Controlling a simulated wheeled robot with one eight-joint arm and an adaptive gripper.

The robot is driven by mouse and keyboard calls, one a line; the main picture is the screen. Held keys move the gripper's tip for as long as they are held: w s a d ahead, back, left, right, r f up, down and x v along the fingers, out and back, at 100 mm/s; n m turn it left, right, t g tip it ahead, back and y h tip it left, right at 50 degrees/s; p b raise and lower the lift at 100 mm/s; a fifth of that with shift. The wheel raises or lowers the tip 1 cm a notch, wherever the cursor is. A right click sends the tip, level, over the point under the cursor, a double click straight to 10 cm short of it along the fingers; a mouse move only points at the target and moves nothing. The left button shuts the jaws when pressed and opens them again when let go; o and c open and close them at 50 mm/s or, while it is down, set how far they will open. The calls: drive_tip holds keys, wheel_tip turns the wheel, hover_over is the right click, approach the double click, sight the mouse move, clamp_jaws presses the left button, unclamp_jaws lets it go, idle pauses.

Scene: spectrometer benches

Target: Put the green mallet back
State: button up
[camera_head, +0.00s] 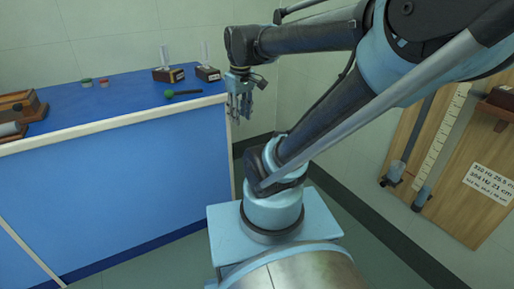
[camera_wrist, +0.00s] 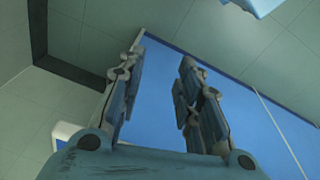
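The green mallet (camera_head: 180,93) lies on the blue bench top, near the bench's right end, in the head view. Its round green head is at the left and its dark handle points right. My gripper (camera_head: 238,108) hangs in the air just past the right end of the bench, to the right of the mallet and apart from it. In the wrist view my gripper (camera_wrist: 160,65) shows its two fingers apart with nothing between them. The mallet is not seen in the wrist view.
On the blue bench (camera_head: 120,100) stand two small wooden-based blocks with upright prongs (camera_head: 168,72) (camera_head: 207,72), red and green round pieces (camera_head: 103,83), and wooden apparatus (camera_head: 20,108) at the left. A wooden board with a scale (camera_head: 440,135) is on the right wall.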

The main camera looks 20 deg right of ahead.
drive_tip(key=s+d+f+m, duration=0.4)
drive_tip(key=s+f, duration=0.3)
drive_tip(key=f, duration=0.3)
drive_tip(key=shift+s+d+m+t, duration=0.15)
drive_tip(key=shift+s+m+t, duration=0.2)
drive_tip(key=shift+m, duration=0.45)
drive_tip(key=shift+w+f, duration=0.15)
drive_tip(key=shift+w, duration=0.15)
